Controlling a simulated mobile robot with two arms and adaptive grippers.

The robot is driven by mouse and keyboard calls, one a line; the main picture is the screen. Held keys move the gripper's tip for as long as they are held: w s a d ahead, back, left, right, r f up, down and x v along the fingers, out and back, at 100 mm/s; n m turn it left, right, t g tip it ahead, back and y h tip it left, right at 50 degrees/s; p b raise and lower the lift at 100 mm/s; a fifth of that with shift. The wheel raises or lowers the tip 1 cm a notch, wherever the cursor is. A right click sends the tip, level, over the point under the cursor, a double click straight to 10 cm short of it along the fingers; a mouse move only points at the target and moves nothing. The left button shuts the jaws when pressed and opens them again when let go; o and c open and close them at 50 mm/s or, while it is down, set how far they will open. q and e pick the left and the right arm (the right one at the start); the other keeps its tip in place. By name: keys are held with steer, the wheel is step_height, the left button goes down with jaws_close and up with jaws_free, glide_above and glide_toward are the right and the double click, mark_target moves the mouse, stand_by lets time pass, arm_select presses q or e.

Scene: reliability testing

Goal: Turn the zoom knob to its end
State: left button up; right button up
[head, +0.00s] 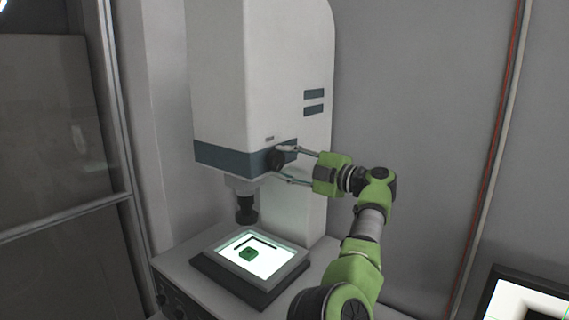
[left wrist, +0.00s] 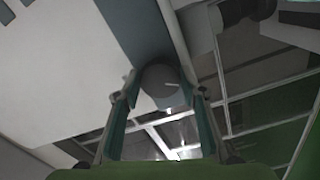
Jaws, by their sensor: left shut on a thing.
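The dark round zoom knob (head: 275,159) sits on the side of the tall white microscope (head: 222,75), at the blue-grey band. My left gripper (head: 281,163) is at the knob, with one finger above it and one below it in the head view. In the left wrist view, the knob (left wrist: 160,84) lies between the two fingertips (left wrist: 161,92), and the gripper is shut on it. My right gripper is not in view.
Below the microscope's dark lens (head: 246,209) is a lit stage (head: 208,268) with a small green part (head: 248,253) and a dark bar on it. A monitor (head: 520,300) stands at the lower right. A grey wall is behind.

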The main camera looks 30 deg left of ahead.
arm_select(q)
steer(key=shift+r, duration=0.1)
steer(key=o, duration=1.1)
steer(key=shift+d, duration=0.1)
steer(key=d, duration=0.7)
steer(key=shift+s+d, duration=0.2)
steer(key=shift+s, duration=0.05)
